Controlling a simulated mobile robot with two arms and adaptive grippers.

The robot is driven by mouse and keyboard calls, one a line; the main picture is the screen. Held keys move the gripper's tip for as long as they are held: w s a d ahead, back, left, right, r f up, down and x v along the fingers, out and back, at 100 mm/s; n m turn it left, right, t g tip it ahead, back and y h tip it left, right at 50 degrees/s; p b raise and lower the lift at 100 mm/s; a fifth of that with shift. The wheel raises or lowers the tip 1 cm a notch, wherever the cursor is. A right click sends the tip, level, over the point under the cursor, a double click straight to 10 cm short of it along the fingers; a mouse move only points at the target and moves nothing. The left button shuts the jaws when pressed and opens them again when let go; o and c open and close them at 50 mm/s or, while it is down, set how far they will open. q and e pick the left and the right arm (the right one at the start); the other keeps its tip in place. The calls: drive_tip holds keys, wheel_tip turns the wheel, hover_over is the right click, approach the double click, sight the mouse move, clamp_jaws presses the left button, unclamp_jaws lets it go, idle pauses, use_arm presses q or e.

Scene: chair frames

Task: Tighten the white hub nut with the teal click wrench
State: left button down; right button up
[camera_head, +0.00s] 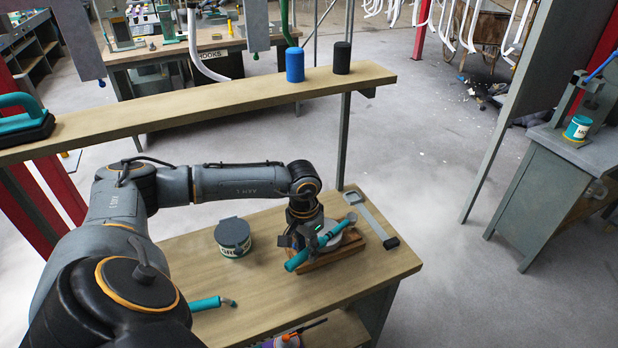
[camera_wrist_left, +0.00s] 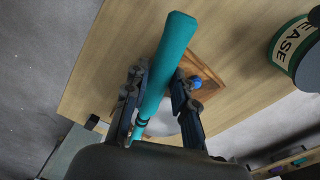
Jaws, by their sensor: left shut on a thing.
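The teal click wrench (camera_head: 297,262) is held in my left gripper (camera_head: 312,238), over the work table. Its teal handle also shows between the two fingers in the left wrist view (camera_wrist_left: 168,60). The wrench lies slantwise above a pale round hub (camera_head: 350,241) on a wooden block (camera_head: 330,259); part of the hub shows under the gripper in the left wrist view (camera_wrist_left: 165,126). The white hub nut cannot be made out, and whether the wrench head touches it cannot be told. My right gripper is not in view.
A dark-lidded grease can (camera_head: 233,238) stands left of the block. A grey bar-shaped tool (camera_head: 372,221) lies to its right. Another teal-handled tool (camera_head: 206,303) lies near the front left. A raised shelf (camera_head: 220,103) with a blue cylinder (camera_head: 295,65) spans behind my arm.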

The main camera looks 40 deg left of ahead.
use_arm(q)
drive_tip(key=shift+s+a+f+h+b, duration=0.3)
drive_tip(key=shift+f+b, duration=0.05)
drive_tip(key=shift+f, duration=0.05)
drive_tip(key=shift+d+h+b, duration=0.1)
drive_tip(key=shift+h+b, duration=0.25)
drive_tip(key=shift+h, duration=0.15)
drive_tip(key=shift+f+b, duration=0.15)
drive_tip(key=shift+b, duration=0.25)
drive_tip(key=shift+d, duration=0.15)
drive_tip(key=shift+d+n, duration=0.6)
drive_tip(key=shift+d, duration=0.35)
drive_tip(key=c, duration=1.7)
unclamp_jaws()
drive_tip(key=shift+w+d, duration=0.1)
drive_tip(key=shift+w, duration=0.1)
clamp_jaws()
drive_tip(key=shift+r, duration=0.25)
